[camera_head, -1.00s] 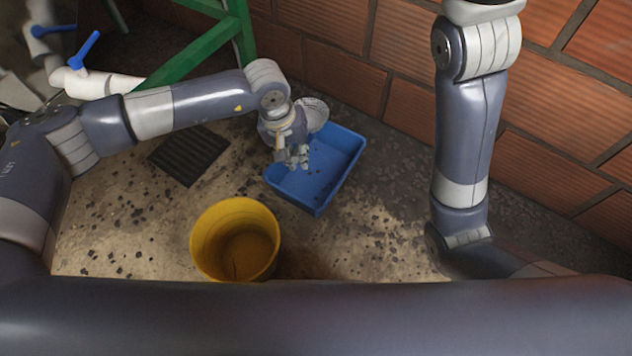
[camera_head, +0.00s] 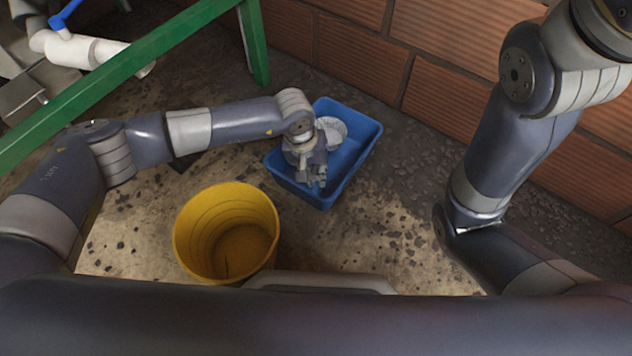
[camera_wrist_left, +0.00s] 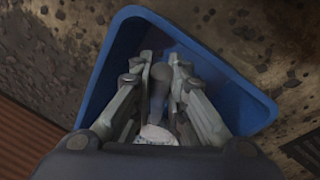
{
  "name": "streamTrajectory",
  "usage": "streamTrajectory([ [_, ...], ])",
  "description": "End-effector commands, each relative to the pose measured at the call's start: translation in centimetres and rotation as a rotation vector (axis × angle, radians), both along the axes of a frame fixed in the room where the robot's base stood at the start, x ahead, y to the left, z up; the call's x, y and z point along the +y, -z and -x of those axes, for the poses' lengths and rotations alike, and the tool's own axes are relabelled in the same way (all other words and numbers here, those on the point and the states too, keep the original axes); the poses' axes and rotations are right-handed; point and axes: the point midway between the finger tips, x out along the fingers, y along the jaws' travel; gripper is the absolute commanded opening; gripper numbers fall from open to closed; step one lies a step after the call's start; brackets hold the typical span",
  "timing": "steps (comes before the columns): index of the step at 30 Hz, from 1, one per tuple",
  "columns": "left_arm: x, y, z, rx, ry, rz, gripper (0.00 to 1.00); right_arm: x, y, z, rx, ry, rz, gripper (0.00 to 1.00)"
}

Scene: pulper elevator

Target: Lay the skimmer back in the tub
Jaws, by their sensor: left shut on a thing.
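The blue tub (camera_head: 366,133) lies on the floor near the brick wall. My left gripper (camera_head: 318,184) is over the tub's near left part, pointing down. In the left wrist view the gripper (camera_wrist_left: 160,75) is shut on the skimmer's dark handle (camera_wrist_left: 158,95). The skimmer's pale round head (camera_head: 331,131) shows behind the gripper, within the tub's outline; I cannot tell whether it touches the bottom. The tub's rim (camera_wrist_left: 215,62) surrounds the fingers in the wrist view. My right arm shows at the right, but its gripper is out of view.
A yellow bucket (camera_head: 226,232) stands just left of and nearer than the tub. A green frame (camera_head: 130,72) and a white pipe with a blue handle (camera_head: 80,48) are at the upper left. Speckled floor right of the tub is free up to the brick wall (camera_head: 450,75).

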Motion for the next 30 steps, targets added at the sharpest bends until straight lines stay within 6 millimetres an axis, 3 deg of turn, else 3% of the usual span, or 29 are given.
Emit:
streamTrajectory([
  [7, 0.0, 3.3, -0.1, -0.002, -0.001, 0.001, 0.00, 0.0, 2.4, 0.1, -0.001, 0.000, 0.001, 0.00],
  [19, 0.0, 3.7, -0.1, -0.002, 0.000, 0.000, 0.00, 0.0, 2.7, 0.0, 0.001, 0.000, 0.000, 0.00],
  [20, 0.0, 3.5, 0.0, -0.001, -0.001, 0.000, 0.20, 0.0, 2.5, 0.0, 0.001, 0.000, 0.000, 0.00],
  [30, 0.0, 3.5, 0.0, 0.000, -0.001, 0.000, 0.22, 0.0, 2.4, -0.1, 0.002, 0.000, 0.000, 0.00],
])
